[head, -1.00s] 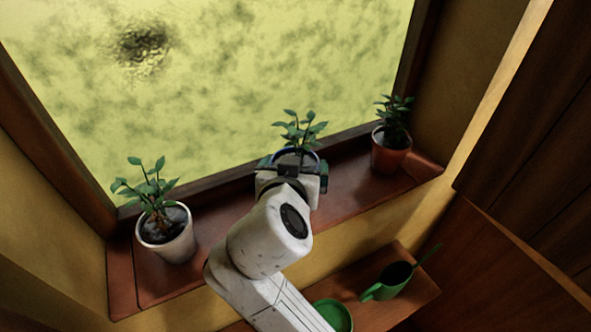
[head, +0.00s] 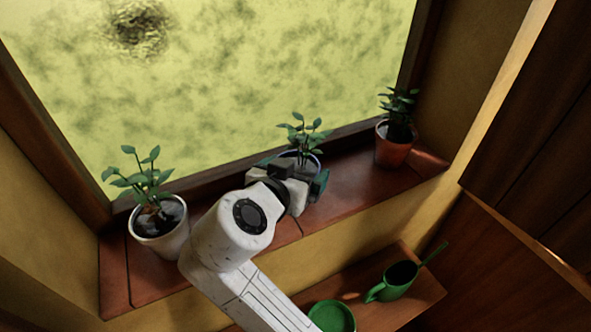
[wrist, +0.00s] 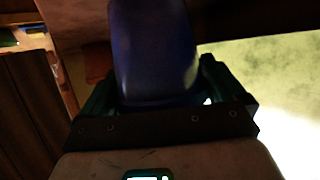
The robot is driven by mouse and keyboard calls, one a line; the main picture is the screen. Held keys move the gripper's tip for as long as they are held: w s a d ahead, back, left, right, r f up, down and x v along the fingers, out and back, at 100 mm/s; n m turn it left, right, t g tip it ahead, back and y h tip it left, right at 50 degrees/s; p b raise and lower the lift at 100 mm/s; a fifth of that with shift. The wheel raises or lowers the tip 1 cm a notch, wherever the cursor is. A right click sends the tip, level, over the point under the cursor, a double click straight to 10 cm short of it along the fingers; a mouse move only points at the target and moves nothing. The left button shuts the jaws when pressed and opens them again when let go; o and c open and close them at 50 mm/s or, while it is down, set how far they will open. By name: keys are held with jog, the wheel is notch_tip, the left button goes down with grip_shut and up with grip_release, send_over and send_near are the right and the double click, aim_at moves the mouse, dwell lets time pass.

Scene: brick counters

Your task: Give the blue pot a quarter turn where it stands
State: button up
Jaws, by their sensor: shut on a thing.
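The blue pot (wrist: 155,50) fills the upper middle of the wrist view, between the two dark green fingers of my gripper (wrist: 153,88). In the head view, only the pot's rim (head: 316,158) shows, with a leafy green plant (head: 304,135) above it. The rest of the pot is hidden behind my gripper (head: 297,178). The pot stands on the wooden window sill, between two other pots. My gripper is shut on the pot from the room side.
A white pot (head: 160,238) with a plant stands at the left of the sill (head: 355,185), and a terracotta pot (head: 393,150) at the right. A green watering can (head: 398,283) and a green dish (head: 333,317) rest on a lower shelf. The window is close behind.

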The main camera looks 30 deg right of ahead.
jog(key=o, duration=1.2)
jog(key=b+v, duration=0.1)
jog(key=v, duration=1)
jog(key=shift+b, duration=0.4)
